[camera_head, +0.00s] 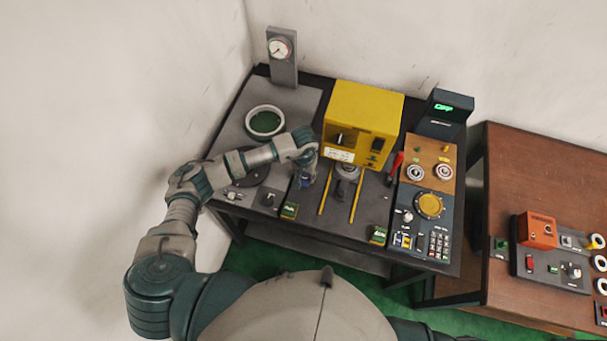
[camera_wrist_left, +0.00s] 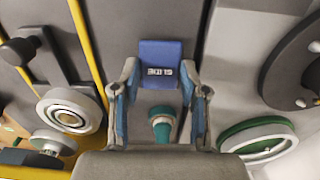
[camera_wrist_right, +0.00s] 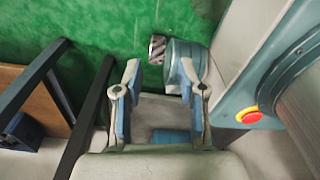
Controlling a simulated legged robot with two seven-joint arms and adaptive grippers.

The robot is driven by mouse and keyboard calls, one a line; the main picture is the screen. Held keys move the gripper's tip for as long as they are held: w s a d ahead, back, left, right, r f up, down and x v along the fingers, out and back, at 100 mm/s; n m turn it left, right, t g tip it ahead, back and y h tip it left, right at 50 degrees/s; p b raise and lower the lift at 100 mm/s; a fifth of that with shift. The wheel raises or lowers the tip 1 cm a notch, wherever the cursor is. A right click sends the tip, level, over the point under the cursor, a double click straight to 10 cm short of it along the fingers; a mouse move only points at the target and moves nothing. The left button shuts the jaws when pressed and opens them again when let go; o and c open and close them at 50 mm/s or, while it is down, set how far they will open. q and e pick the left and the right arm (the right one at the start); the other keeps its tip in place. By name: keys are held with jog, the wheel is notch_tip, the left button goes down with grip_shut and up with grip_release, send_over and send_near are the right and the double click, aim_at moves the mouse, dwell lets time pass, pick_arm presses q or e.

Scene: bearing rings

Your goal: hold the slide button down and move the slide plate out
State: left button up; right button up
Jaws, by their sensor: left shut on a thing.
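My left gripper (camera_wrist_left: 160,75) has its fingers on both sides of the blue block marked SLIDE (camera_wrist_left: 161,52) and is shut on it. A teal round-topped piece (camera_wrist_left: 162,128) shows between the fingers, nearer the camera. In the head view, the left gripper (camera_head: 304,178) is over the bench, left of the yellow rails (camera_head: 325,192). Between the rails, below the yellow machine (camera_head: 362,115), sits a round metal fixture (camera_head: 347,172); I cannot tell where the slide plate's edges are. My right gripper (camera_wrist_right: 160,85) is open and empty, away from the bench top.
A gauge post (camera_head: 283,58) and a green-centred round dish (camera_head: 265,122) stand at the back left. A control panel with a yellow dial (camera_head: 430,205) and a red lever (camera_head: 396,165) lie right of the rails. A brown table (camera_head: 520,180) stands at right. The bench between the rails' front ends is clear.

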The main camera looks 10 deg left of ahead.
pick_arm(q)
jog(key=shift+d, duration=0.3)
jog(key=shift+a+f, duration=0.1)
jog(key=shift+a, duration=0.25)
jog(key=shift+a+f+b, duration=0.15)
jog(key=shift+f+b, duration=0.15)
jog(key=shift+b, duration=0.05)
jog(key=shift+s+d+f, duration=0.1)
jog(key=shift+d, duration=0.1)
jog(key=shift+f+b, duration=0.2)
jog(key=shift+b, duration=0.15)
pick_arm(e)
jog(key=d, duration=0.1)
jog(key=d+f, duration=0.1)
jog(key=d, duration=0.1)
jog(key=shift+s+f, duration=0.1)
jog(key=shift+f, duration=0.2)
pick_arm(q)
jog(key=shift+a, duration=0.1)
pick_arm(e)
jog(key=shift+a+f, duration=0.1)
jog(key=shift+a, duration=0.1)
